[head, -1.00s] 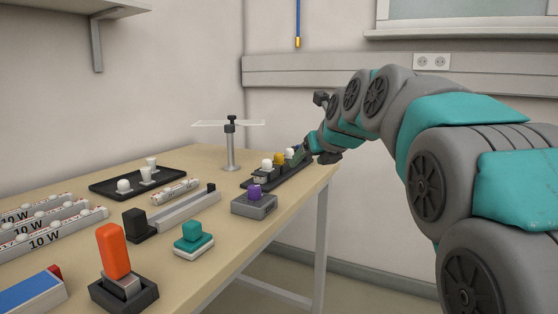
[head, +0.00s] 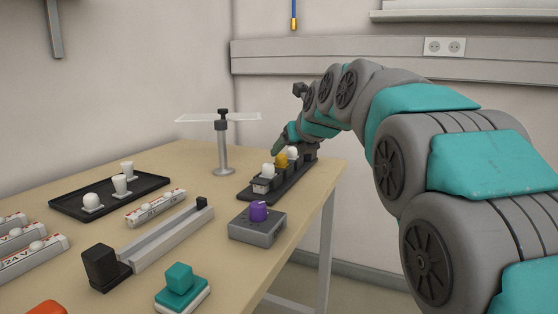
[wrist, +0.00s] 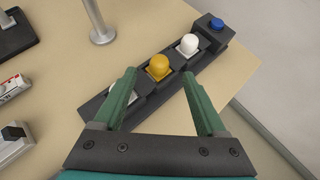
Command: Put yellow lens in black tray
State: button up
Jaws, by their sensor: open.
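The yellow lens (wrist: 158,67) sits in the middle of a dark rack (wrist: 213,60), between two white lenses. In the head view the yellow lens (head: 281,160) shows beside a white lens (head: 292,152). My gripper (wrist: 159,75) is open in the wrist view, its green fingers on either side of the yellow lens with gaps to it. In the head view my gripper (head: 280,147) is at the rack, its fingers partly hidden. The black tray (head: 150,199) lies on the table at the left, holding several white pieces.
A grey box with a purple knob (head: 258,230), a long grey rail (head: 170,238) and a teal button (head: 180,279) lie in front. A blue button (wrist: 216,23) tops the rack's end.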

aim_at(283, 156)
jog(key=x, duration=0.5)
jog(key=shift+w+a+f, duration=0.15)
jog(key=shift+f, duration=0.1)
jog(key=shift+c, duration=0.3)
grip_shut()
